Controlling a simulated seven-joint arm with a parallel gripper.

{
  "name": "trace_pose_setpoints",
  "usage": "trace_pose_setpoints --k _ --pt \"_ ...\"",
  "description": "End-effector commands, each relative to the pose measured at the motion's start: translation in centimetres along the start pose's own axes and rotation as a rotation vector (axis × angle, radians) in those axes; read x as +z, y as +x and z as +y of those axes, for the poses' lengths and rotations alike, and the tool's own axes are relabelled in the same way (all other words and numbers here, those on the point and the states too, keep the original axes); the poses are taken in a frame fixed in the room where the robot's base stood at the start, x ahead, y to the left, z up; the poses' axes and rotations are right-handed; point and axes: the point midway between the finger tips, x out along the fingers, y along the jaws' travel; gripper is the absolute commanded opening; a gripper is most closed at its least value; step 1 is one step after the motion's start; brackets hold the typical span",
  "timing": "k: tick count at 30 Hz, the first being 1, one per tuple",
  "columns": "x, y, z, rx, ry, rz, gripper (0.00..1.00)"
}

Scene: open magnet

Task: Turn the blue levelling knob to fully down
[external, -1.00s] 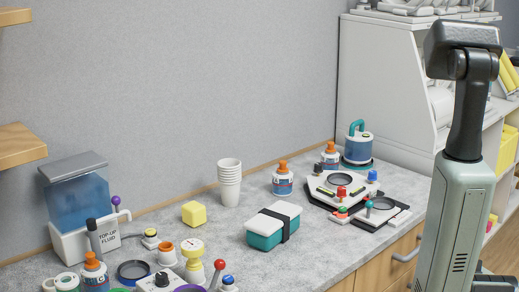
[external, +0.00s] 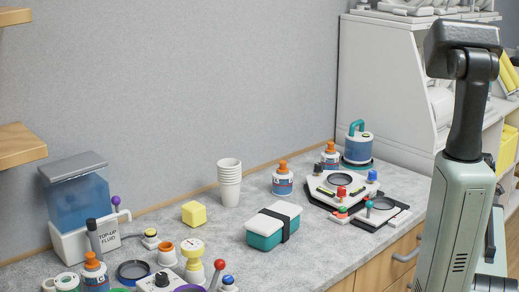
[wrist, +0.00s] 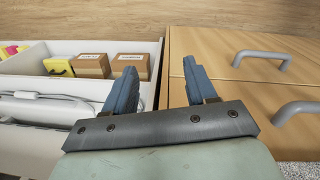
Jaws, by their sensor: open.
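A small blue knob (external: 372,175) stands at the back right corner of the white-topped device (external: 352,203) on the grey counter. A second blue-topped part (external: 228,281) shows at the front left, partly cut off by the bottom edge. The pictures do not settle which is the levelling knob or how far it is turned. My gripper (wrist: 160,84) shows in the wrist view, open and empty, its two blue-grey fingers well apart. It hangs over the floor and cabinet side, away from both blue parts, and is hidden in the external view.
A red knob (external: 341,191) and a green-topped lever (external: 369,204) sit near the right blue knob. A teal box (external: 264,239), a cup stack (external: 229,182) and bottles (external: 283,179) stand nearby. Drawer handles (wrist: 262,58) jut out beside my gripper.

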Motion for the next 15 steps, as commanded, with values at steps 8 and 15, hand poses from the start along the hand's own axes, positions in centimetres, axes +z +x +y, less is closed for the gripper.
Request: trace_pose_setpoints --k 8,15 --pt "-2.3 -7.3 2.3 0.041 -0.178 0.010 0.56" --pt "-9.9 -12.4 0.1 0.031 -0.425 0.023 0.56"
